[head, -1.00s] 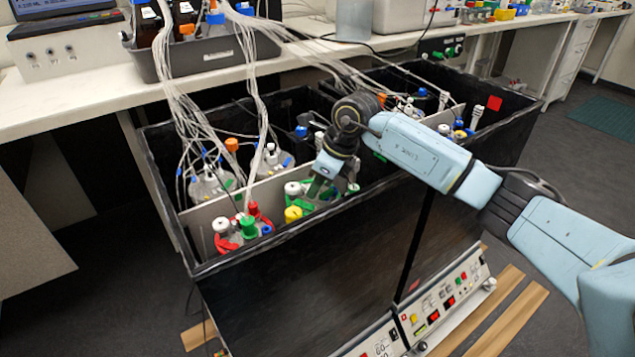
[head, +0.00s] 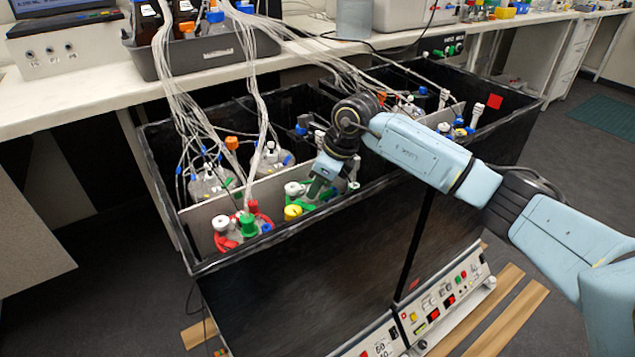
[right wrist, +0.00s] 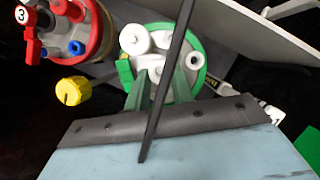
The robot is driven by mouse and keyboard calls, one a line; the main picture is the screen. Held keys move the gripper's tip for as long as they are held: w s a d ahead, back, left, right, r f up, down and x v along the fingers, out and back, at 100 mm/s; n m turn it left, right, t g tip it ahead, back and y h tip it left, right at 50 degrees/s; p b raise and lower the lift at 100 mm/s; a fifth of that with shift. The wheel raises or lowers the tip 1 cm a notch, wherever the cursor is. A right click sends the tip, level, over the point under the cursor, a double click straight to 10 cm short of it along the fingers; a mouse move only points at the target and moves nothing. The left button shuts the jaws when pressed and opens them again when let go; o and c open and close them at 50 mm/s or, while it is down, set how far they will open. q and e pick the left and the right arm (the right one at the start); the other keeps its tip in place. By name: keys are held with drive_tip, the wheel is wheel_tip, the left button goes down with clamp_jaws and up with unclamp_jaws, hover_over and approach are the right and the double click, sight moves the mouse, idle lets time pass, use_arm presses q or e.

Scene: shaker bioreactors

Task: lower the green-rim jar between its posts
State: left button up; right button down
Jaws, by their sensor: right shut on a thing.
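The green-rim jar (head: 299,199) is in the front part of the black shaker box, right of the red-rim jar (head: 243,232). In the right wrist view its green rim (right wrist: 199,78) circles a pale lid with white caps. My right gripper (head: 318,188) reaches down over it. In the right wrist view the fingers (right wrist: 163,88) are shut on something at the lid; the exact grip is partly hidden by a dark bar. The posts cannot be made out clearly, and the jar's base is hidden. My left gripper is not in view.
A yellow cap (right wrist: 73,91) sits close left of the jar. A pale divider (head: 205,212) runs behind the front jars. More jars with tubing (head: 210,183) stand behind it. The box's black front wall (head: 320,260) is close in front.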

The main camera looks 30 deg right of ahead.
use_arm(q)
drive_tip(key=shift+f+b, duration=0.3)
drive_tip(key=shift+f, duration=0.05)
use_arm(e)
drive_tip(key=shift+f, duration=0.5)
drive_tip(key=c, duration=1.3)
unclamp_jaws()
drive_tip(key=shift+o, duration=0.9)
drive_tip(key=shift+s+f, duration=0.1)
drive_tip(key=shift+f, duration=0.05)
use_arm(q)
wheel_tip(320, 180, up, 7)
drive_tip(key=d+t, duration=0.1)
use_arm(e)
drive_tip(key=shift+s+d+r, duration=0.1)
drive_tip(key=shift+d+r, duration=0.05)
drive_tip(key=shift+r, duration=0.3)
use_arm(q)
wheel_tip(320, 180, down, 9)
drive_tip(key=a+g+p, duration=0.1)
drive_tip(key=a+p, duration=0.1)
drive_tip(key=p, duration=0.2)
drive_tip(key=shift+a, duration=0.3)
use_arm(e)
drive_tip(key=v, duration=1.2)
drive_tip(key=shift+r, duration=0.45)
